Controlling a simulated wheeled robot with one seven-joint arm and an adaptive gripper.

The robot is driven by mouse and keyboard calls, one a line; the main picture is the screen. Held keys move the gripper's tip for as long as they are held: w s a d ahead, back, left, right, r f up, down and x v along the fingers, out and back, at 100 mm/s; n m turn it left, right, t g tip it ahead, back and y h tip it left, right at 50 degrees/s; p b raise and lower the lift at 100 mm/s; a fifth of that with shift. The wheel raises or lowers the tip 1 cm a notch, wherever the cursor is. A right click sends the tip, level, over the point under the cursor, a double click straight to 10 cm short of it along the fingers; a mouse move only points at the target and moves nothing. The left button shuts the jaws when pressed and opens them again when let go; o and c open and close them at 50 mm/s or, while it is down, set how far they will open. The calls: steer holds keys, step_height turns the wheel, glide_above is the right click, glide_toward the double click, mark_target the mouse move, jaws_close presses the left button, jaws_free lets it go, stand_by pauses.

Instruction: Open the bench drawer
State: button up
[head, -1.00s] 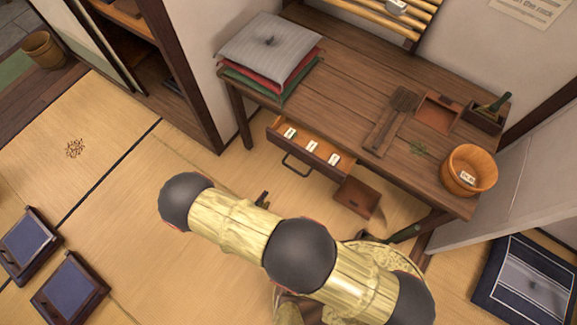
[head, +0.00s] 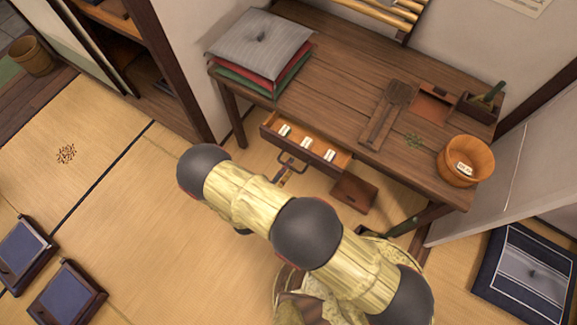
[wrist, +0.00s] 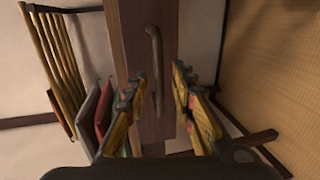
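The bench drawer (head: 318,157) stands partly out from the wooden bench (head: 340,75), with several white labelled pieces inside. Its dark bar handle (head: 293,163) is on the front. In the wrist view the drawer front (wrist: 133,30) fills the upper middle, with the handle (wrist: 155,50) running up and down in the picture. My gripper (head: 284,176) is at the handle in the head view. In the wrist view my gripper (wrist: 164,85) is open, its fingers apart, with the handle's lower end between or just beyond the tips. I cannot tell whether they touch it.
Stacked cushions (head: 262,45), a wooden paddle (head: 388,115) and a wooden tub (head: 465,160) are on the bench. A brown wooden piece (head: 355,193) is below the drawer, to its right. A dark blue cushion (head: 525,278) lies at right. The tatami (head: 150,220) at left is mostly clear.

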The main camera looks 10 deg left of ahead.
steer(key=shift+w+d+f, duration=0.1)
steer(key=shift+w+d, duration=0.05)
steer(key=shift+w, duration=0.15)
steer(key=shift+c, duration=0.4)
jaws_close()
stand_by(0.5)
